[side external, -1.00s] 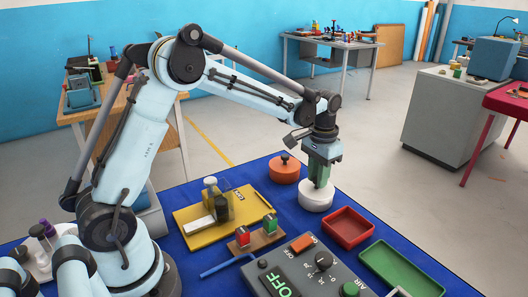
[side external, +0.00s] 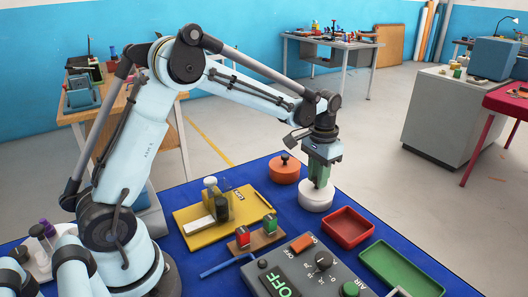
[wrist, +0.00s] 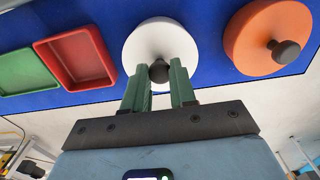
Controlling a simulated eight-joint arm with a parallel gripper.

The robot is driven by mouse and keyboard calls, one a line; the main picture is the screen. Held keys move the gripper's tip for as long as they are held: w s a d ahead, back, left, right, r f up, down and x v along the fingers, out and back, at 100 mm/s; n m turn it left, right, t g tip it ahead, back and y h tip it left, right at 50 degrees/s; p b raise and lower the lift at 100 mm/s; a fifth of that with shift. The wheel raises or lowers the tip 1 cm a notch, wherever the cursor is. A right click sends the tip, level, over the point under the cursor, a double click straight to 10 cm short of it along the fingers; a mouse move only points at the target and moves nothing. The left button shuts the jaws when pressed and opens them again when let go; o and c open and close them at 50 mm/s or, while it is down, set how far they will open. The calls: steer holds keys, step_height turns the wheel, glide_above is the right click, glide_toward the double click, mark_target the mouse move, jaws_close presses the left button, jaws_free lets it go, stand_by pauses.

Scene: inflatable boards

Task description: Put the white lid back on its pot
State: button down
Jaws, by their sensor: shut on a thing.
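The white lid (wrist: 150,38) has a dark knob (wrist: 158,72) in the wrist view. My gripper (wrist: 160,78) is shut on the lid's knob, with one green finger on each side. In the side view my gripper (side external: 320,180) points down onto the white lid and pot, which show as one low white cylinder (side external: 315,200) on the blue mat. I see no clear gap between lid and pot; the seam is too small to make out. The pot is hidden under the lid in the wrist view.
An orange pot (side external: 285,174) with a dark knob stands close behind the white one. A red tray (side external: 349,242) and a green tray (side external: 423,285) lie in front to the right. A yellow board (side external: 190,236), a switch stand (side external: 265,245) and a grey control box (side external: 345,270) are nearer.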

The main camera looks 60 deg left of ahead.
stand_by(0.4)
steer(key=c, duration=0.8)
jaws_free()
steer(key=o, duration=0.4)
steer(key=shift+o, duration=0.2)
steer(key=shift+r, duration=0.15)
steer(key=shift+r, duration=3.4)
steer(key=shift+s, duration=0.1)
